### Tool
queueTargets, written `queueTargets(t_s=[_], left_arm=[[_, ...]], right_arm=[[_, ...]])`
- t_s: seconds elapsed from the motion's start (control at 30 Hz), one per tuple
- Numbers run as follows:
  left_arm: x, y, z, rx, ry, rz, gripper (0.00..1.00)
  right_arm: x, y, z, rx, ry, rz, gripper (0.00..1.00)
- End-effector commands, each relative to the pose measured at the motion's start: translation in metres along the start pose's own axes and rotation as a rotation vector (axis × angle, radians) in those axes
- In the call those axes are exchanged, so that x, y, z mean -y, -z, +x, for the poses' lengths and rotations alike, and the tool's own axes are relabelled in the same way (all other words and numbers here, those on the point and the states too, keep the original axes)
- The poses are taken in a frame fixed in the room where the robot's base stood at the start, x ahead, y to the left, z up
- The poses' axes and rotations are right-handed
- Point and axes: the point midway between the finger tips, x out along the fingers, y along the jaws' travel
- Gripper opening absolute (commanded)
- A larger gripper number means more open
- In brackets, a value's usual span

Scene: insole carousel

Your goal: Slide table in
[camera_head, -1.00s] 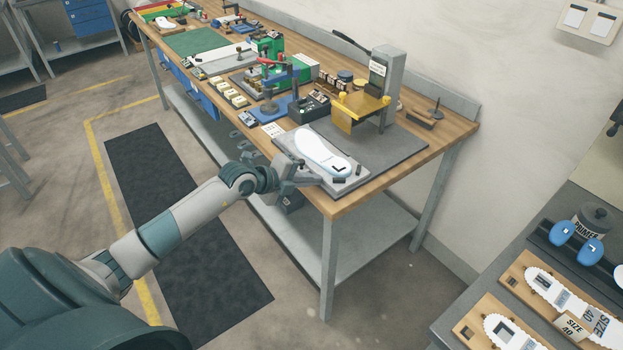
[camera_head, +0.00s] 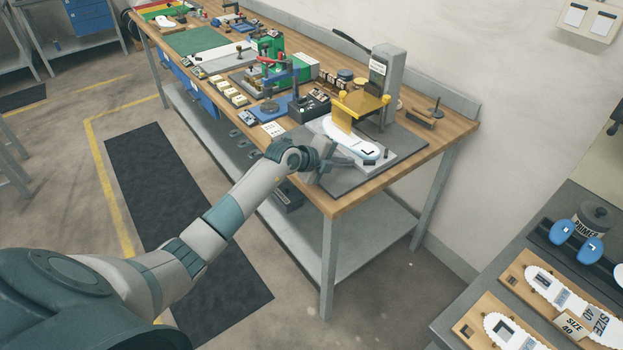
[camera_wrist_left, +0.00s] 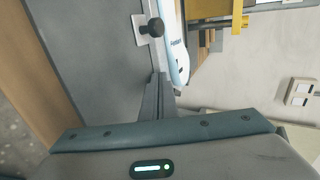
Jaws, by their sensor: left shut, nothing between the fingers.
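The slide table (camera_head: 316,124) is a light grey plate on a darker base at the bench's near end. A white insole (camera_head: 352,138) marked L lies on it, its far end beneath the yellow guard (camera_head: 360,105) of the press. My left gripper (camera_head: 345,161) is shut and empty at the table's near left side, fingers pointing along its near edge; contact cannot be told for sure. In the left wrist view the shut fingers (camera_wrist_left: 158,82) are close to the insole's edge (camera_wrist_left: 175,55), near a black knob (camera_wrist_left: 154,27). My right gripper is out of view.
The grey press column (camera_head: 382,80) stands behind the guard. A black box (camera_head: 308,107), small parts and fixtures crowd the wooden bench to the left. A second grey bench (camera_head: 480,290) with insole boards is at the lower right. The floor between the benches is clear.

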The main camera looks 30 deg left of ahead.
Motion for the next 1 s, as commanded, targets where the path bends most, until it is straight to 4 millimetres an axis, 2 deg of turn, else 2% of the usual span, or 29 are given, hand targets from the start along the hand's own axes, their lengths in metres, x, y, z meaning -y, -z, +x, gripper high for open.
queueTargets(t_s=[0.1,0.3,1.0], left_arm=[[0.011,0.001,0.020,-0.002,0.001,-0.002,0.00],[0.021,0.000,0.038,0.000,-0.001,0.000,0.00],[0.025,-0.005,0.039,0.001,0.004,0.000,0.00]], right_arm=[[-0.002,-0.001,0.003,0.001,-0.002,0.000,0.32],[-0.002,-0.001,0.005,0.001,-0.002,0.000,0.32],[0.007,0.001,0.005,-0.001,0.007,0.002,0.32]])
